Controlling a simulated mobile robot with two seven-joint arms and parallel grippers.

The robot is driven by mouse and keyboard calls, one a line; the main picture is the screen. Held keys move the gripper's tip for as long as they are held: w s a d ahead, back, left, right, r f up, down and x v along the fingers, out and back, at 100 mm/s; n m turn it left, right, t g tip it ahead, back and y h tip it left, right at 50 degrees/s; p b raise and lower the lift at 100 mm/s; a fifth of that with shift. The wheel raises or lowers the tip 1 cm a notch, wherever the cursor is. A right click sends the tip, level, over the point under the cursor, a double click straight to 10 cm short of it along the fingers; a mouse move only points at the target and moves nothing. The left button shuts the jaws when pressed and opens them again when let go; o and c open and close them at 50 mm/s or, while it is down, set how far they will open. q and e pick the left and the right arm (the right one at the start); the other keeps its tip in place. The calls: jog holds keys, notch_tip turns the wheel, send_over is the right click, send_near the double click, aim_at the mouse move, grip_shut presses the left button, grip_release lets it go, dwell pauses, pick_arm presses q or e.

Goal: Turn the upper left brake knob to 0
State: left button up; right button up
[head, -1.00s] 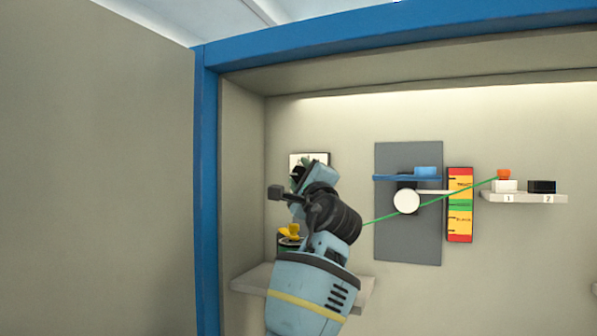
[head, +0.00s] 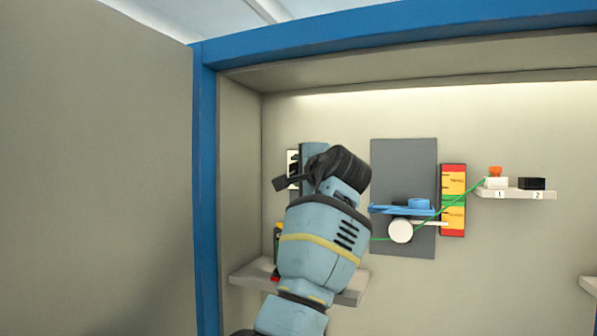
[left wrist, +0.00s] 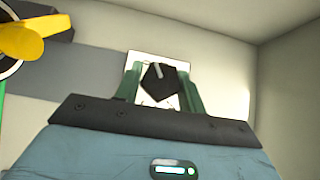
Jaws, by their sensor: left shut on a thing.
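The brake knob (left wrist: 160,84) is black with a pale pointer mark and sits on a white dial plate (left wrist: 146,58) in the left wrist view. The pointer points up and slightly left in that view; the scale is too small to read. My left gripper (left wrist: 163,88) is shut on the knob, with one green finger at each side. In the head view the white plate (head: 292,168) shows only as a strip at the upper left wall; my left arm hides the knob and fingertips. My right gripper is not in view.
A yellow part (left wrist: 22,40) is close by at the left of the wrist view. A shelf (head: 246,273) lies below my arm. To the right are a grey panel (head: 405,165) with a white wheel (head: 400,230), a coloured scale (head: 453,185) and a green cable (head: 462,197).

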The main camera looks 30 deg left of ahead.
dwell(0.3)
pick_arm(q)
jog(key=o, duration=1)
jog(key=shift+c, duration=0.2)
jog(key=v, duration=0.8)
jog(key=shift+w, duration=0.1)
